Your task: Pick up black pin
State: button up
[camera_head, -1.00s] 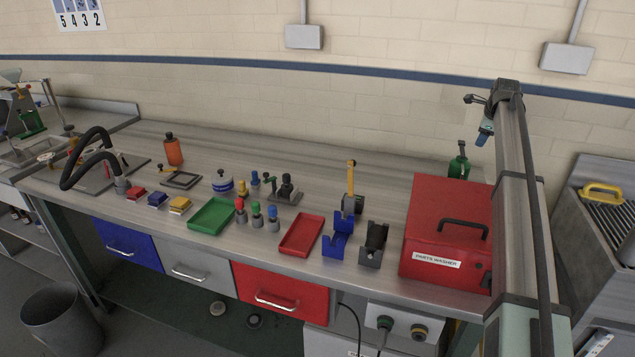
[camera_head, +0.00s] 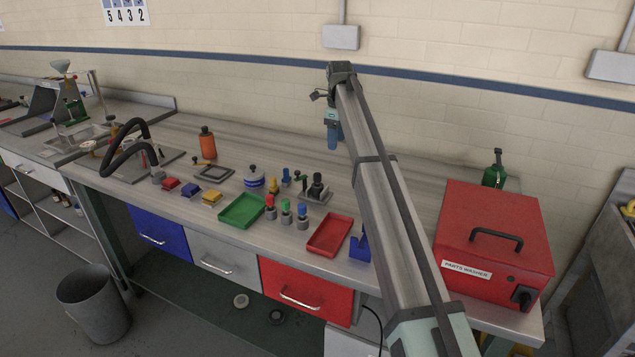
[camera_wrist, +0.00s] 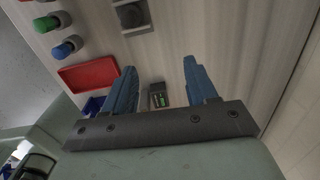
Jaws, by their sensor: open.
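A black upright piece (camera_head: 317,187), which looks like the black pin, stands on a grey base plate (camera_head: 318,200) behind the red tray in the head view. In the wrist view a dark square block with a round top (camera_wrist: 132,15), perhaps the same piece, shows at the top edge. My gripper (camera_head: 333,142) is high above the back of the bench, pointing down, well apart from the black piece. In the wrist view its two blue fingers (camera_wrist: 157,75) are spread with nothing between them.
Red, green and blue-topped pegs (camera_head: 286,212) stand left of the red tray (camera_head: 330,234). A green tray (camera_head: 242,211) is further left. A blue holder (camera_head: 360,246) is partly behind my arm. The red parts washer (camera_head: 493,225) fills the right end. The back strip of bench is mostly clear.

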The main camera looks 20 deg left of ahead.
send_over(316, 173)
jog(key=f, duration=0.8)
jog(key=shift+s+d, duration=0.1)
jog(key=shift+s, duration=0.3)
jog(key=shift+w+f, duration=0.15)
jog(key=shift+f, duration=1.25)
jog(key=shift+w+f, duration=0.15)
jog(key=shift+f, duration=1.25)
jog(key=shift+c, duration=0.5)
grip_shut()
